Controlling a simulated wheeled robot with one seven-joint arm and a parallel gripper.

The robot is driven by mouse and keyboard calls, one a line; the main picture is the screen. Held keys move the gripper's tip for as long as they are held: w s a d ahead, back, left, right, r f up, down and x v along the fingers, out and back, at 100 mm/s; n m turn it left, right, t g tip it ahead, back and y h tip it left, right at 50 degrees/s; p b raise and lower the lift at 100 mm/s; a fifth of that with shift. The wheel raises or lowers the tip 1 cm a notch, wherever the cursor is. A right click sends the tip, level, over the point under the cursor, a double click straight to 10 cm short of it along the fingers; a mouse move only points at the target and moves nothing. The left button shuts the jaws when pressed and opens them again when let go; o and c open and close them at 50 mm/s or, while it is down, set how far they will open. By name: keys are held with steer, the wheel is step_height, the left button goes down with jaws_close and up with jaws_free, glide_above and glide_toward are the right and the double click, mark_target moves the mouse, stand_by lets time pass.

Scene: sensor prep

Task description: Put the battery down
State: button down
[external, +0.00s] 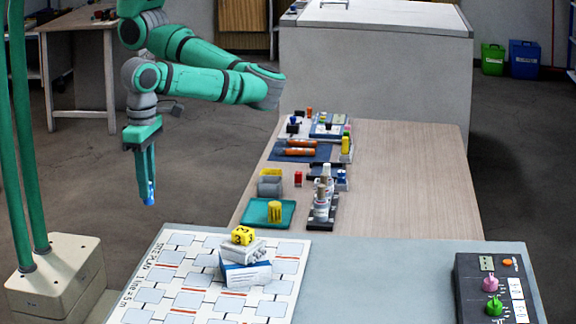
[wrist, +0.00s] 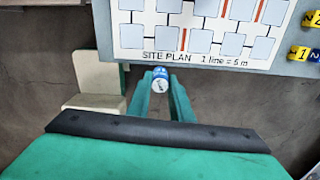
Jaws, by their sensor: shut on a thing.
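The battery (wrist: 160,81) is a small blue cylinder with a pale round end facing the wrist camera. In the external view it shows as a blue bit (external: 150,196) at the fingertips. My gripper (external: 149,190) points straight down and is shut on the battery. It holds the battery in the air over the floor, to the left of the grey table (external: 385,270). In the wrist view my gripper (wrist: 160,88) is just off the near edge of the site plan sheet (wrist: 150,56). Most of the battery's side is hidden between the fingers.
On the site plan (external: 140,296) stand stacked boxes (external: 246,274) with a yellow numbered block (external: 243,235) on top. A black control box (external: 470,290) stands at the right. A teal tray (external: 252,210) and bottles (external: 323,190) stand on the wooden table (external: 410,190). The grey table's middle is clear.

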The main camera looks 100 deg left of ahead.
steer(key=w+d+f, duration=0.1)
steer(key=d+f, duration=0.2)
steer(key=d, duration=0.1)
steer(key=w+d+f, duration=0.2)
steer(key=d+f, duration=0.1)
steer(key=w+d+f, duration=0.2)
steer(key=d+f, duration=0.1)
steer(key=d, duration=0.1)
steer(key=shift+w+d, duration=0.2)
steer(key=shift+d, duration=0.15)
steer(key=shift+w+d+f, duration=0.2)
steer(key=shift+d+f, duration=0.05)
steer(key=shift+f, duration=1.7)
steer(key=c, duration=1.6)
jaws_free()
steer(key=shift+f, duration=0.1)
step_height(320, 180, up, 12)
steer(key=shift+r, duration=0.15)
